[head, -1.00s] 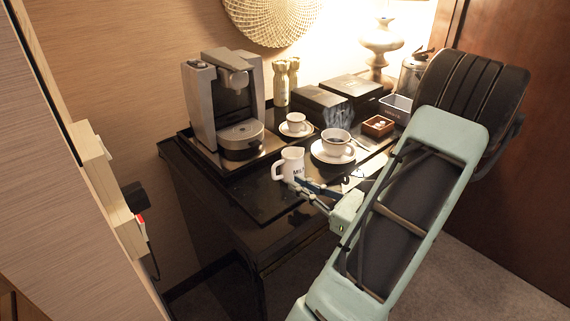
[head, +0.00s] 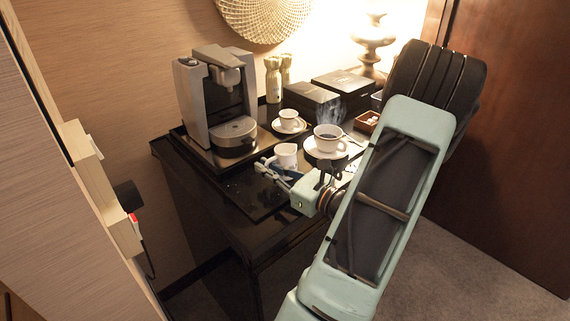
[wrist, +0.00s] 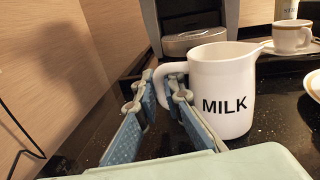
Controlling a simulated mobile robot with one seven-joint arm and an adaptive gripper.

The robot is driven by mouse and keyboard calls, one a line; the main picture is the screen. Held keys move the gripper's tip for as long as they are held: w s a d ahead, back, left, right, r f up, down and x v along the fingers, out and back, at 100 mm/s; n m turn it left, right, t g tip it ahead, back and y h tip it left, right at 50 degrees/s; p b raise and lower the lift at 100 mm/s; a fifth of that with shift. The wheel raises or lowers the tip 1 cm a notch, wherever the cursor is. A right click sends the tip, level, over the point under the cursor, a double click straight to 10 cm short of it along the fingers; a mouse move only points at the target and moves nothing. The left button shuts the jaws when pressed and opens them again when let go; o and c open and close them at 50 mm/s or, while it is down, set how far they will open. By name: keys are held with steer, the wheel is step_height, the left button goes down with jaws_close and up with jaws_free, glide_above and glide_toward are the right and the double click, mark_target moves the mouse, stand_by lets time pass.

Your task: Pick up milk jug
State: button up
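The white milk jug (head: 286,154) with "MILK" in black letters stands upright on the black tray at the counter's front. In the wrist view the jug (wrist: 225,95) fills the middle right, its handle loop (wrist: 160,78) facing left. My gripper (head: 266,166) is at the jug's handle side. In the wrist view my gripper (wrist: 160,86) has its blue-padded fingers apart, one on each side of the handle. I cannot tell whether they touch it. The right finger covers part of the handle and the jug's lower left.
A coffee machine (head: 215,95) stands behind the jug. A steaming coffee cup (head: 328,138) on a saucer is close at its right, and a smaller cup (head: 288,119) is behind. Black boxes (head: 343,85) stand at the back. A wall (head: 50,180) is at the left.

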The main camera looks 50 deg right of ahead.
jaws_close()
steer(key=shift+r, duration=0.2)
steer(key=shift+r, duration=1.1)
steer(key=s+a+r+p, duration=0.1)
steer(key=s+a+r, duration=0.1)
steer(key=s+r, duration=0.8)
steer(key=s, duration=0.3)
steer(key=shift+a+p, duration=0.2)
steer(key=shift+p, duration=0.2)
